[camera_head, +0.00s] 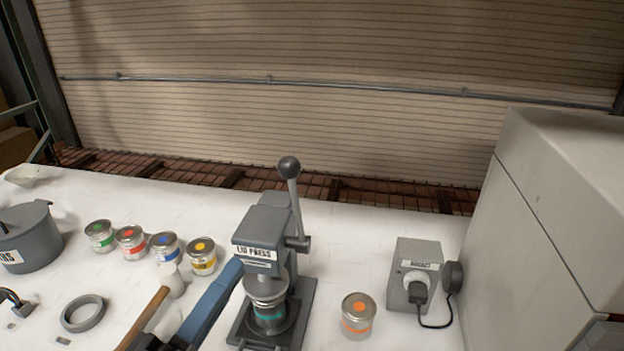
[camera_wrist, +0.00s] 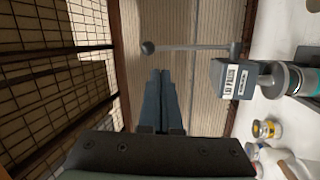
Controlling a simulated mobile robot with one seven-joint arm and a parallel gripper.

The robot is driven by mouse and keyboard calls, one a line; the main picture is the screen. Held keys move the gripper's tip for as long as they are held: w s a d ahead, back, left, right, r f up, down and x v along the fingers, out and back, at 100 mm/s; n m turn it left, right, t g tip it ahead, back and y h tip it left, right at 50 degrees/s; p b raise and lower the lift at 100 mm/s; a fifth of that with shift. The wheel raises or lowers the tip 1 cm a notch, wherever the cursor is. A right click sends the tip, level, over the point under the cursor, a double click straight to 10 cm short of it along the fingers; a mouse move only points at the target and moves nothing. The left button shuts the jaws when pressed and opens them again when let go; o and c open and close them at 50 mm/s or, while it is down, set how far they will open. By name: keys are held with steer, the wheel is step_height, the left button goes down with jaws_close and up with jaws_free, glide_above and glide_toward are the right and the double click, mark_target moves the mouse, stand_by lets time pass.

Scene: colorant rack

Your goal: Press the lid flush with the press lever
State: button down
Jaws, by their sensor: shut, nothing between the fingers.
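The grey lid press (camera_head: 261,222) stands mid-table, and its head also shows in the wrist view (camera_wrist: 232,78). Its press lever (camera_head: 294,205) is raised nearly upright, with a dark ball knob on top; the lever (camera_wrist: 190,48) also shows in the wrist view. A teal-banded can (camera_head: 270,317) stands on the press base under the plunger. Its silver lid (camera_head: 266,291) is close below the plunger; whether it sits flush cannot be told. My gripper (camera_wrist: 160,73) is shut and empty, apart from the lever and knob. In the head view my gripper (camera_head: 236,264) is left of the press.
Several paint cans (camera_head: 166,247) and a mallet (camera_head: 148,312) are left of the press. An orange-banded can (camera_head: 358,316) and a grey socket box (camera_head: 416,260) are to its right. A large pale cabinet (camera_head: 550,220) bounds the right side.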

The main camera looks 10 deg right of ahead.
steer(key=s+a+n+t, duration=0.1)
steer(key=p, duration=0.7)
glide_toward(281, 172)
steer(key=shift+h, duration=0.3)
steer(key=x, duration=0.6)
steer(key=shift+w+d+f, duration=0.1)
steer(key=shift+d+f, duration=0.05)
steer(key=shift+f, duration=0.1)
steer(key=shift+w+d, duration=0.2)
steer(key=shift+w, duration=0.1)
steer(key=shift+w+d+r, duration=0.15)
steer(key=shift+w+r, duration=0.15)
steer(key=shift+w, duration=0.15)
steer(key=shift+w+d+r, duration=0.15)
steer(key=shift+w+r, duration=0.1)
steer(key=shift+w, duration=0.25)
steer(key=shift+r, duration=0.2)
steer(key=shift+s+r, duration=0.1)
